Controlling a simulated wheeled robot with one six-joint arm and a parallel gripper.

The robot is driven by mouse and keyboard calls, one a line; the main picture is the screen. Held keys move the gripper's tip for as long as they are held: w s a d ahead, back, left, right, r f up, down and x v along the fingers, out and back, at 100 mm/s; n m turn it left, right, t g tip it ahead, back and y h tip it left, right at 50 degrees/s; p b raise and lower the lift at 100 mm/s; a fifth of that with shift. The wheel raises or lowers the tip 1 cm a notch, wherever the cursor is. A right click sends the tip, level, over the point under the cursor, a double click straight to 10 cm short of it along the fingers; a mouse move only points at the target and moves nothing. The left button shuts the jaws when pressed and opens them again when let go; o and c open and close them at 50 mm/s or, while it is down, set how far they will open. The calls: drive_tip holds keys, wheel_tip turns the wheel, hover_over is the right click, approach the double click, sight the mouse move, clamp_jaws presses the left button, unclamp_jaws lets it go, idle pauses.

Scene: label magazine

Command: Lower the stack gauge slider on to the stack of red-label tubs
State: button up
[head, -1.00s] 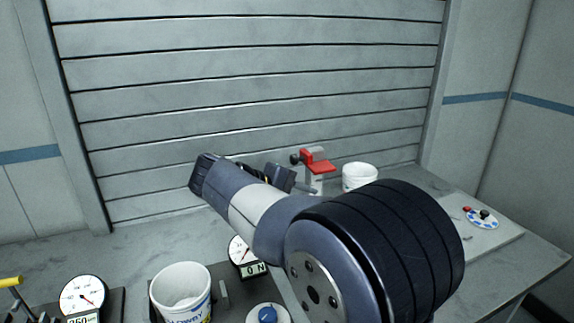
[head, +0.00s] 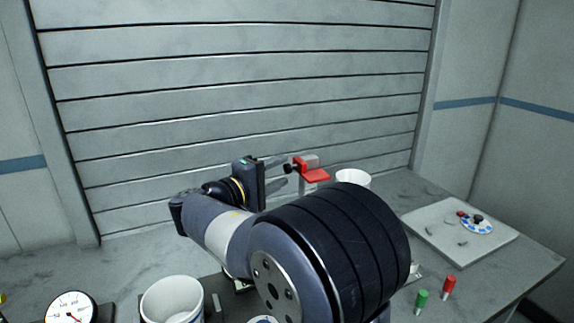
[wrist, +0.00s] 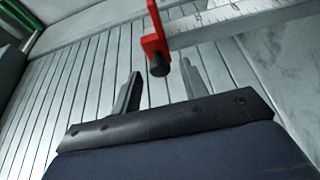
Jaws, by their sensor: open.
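The red stack gauge slider (head: 314,173) sits high on its pale post, with a dark knob (head: 288,168) on its left side. In the wrist view the slider (wrist: 154,40) is on a ruled metal scale (wrist: 235,15), and the knob (wrist: 158,69) points towards me. My gripper (head: 281,172) is open and empty, its fingertips close to the knob. In the wrist view the knob appears between the fingertips of my gripper (wrist: 161,72); I cannot tell whether it is within their reach. No red-label tub stack shows clearly.
A pale board (head: 435,232) with small parts lies at right. Green (head: 422,301) and red (head: 449,287) cylinders stand near the front. A white tub (head: 172,300) and a dial (head: 70,308) are front left.

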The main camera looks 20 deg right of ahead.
sight(285, 169)
drive_tip(key=shift+x, duration=1.65)
